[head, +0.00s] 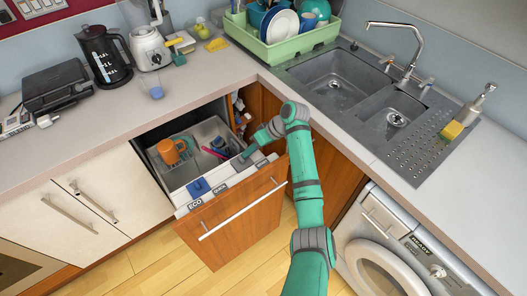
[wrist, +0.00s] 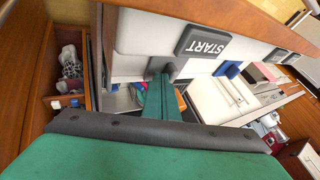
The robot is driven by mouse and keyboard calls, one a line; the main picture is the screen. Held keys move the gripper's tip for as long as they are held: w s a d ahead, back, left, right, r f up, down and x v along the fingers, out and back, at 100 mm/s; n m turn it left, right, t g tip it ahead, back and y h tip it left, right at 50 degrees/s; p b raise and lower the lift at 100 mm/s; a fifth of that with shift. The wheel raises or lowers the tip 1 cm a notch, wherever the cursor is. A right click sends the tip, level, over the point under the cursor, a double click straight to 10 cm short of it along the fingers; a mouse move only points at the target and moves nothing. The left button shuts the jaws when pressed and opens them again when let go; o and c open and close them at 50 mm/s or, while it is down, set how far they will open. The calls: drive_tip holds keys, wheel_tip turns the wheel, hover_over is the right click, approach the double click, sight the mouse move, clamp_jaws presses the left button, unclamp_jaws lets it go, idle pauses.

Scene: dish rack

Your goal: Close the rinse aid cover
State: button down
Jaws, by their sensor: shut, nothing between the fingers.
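The dishwasher drawer (head: 237,226) is pulled out, with a white control strip along its top edge. A small blue piece (head: 197,187), which looks like the rinse aid cover, sits near the left end of that strip, behind the ECO label. It also shows in the wrist view (wrist: 228,70), sticking out from the strip's inner edge; its exact angle is hard to tell. My gripper (head: 243,158) is shut and empty at the strip's right end, to the right of the blue piece and apart from it. In the wrist view my fingertips (wrist: 163,72) are close beside the START button (wrist: 208,43).
An orange mug (head: 169,151) and other dishes lie in the drawer's rack. The grey counter (head: 195,92) borders the drawer behind. A washing machine (head: 385,245) stands at the right. The floor (head: 140,265) in front is clear.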

sight(260, 157)
drive_tip(key=shift+s+a, duration=0.1)
drive_tip(key=shift+s, duration=0.55)
drive_tip(key=shift+w+d, duration=0.25)
drive_tip(key=shift+d, duration=0.2)
drive_tip(key=w+d, duration=0.1)
drive_tip(key=w+d+r, duration=0.1)
drive_tip(key=d, duration=0.1)
drive_tip(key=shift+w+d, duration=0.1)
drive_tip(key=shift+d, duration=0.05)
drive_tip(key=v, duration=0.8)
drive_tip(key=shift+r, duration=0.4)
